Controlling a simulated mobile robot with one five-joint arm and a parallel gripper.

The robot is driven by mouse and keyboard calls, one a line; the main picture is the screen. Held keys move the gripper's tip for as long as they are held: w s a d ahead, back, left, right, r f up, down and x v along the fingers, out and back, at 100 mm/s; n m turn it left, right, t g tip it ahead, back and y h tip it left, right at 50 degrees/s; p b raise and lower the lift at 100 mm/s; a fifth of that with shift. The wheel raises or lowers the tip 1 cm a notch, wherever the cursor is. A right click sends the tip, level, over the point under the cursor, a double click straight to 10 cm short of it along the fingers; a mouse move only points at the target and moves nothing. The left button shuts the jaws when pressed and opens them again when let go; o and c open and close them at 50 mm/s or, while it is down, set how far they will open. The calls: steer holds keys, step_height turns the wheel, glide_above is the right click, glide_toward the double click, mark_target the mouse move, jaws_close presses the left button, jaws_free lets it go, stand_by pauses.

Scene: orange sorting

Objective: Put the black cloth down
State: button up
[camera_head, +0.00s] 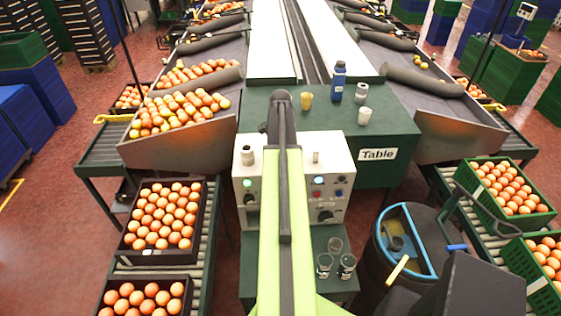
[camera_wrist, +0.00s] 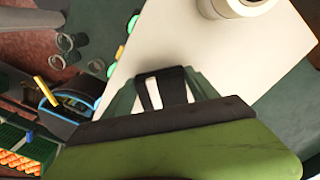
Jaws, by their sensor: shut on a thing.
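My gripper (camera_wrist: 162,90) shows in the wrist view over the pale top of a white control box (camera_wrist: 215,65). It is shut on a dark, folded strip that looks like the black cloth (camera_wrist: 160,77); its edges are hard to tell from the dark gripper parts. I cannot tell whether the cloth touches the box top. In the head view, my green arm reaches forward over the control box (camera_head: 326,160), and its dark end lies near the front edge of the green table (camera_head: 395,150). The cloth cannot be made out there.
A blue bottle (camera_head: 338,82), a yellow cup (camera_head: 307,100) and pale containers (camera_head: 364,116) stand on the table. Several glasses (camera_head: 347,266) sit on a low shelf. A dark bin (camera_head: 387,262) is at the right. Orange crates (camera_head: 122,235) line both sides.

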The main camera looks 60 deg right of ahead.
steer(key=shift+f, duration=0.5)
steer(key=o, duration=1.2)
step_height(320, 180, up, 12)
steer(key=p, duration=1.2)
steer(key=shift+r, duration=0.2)
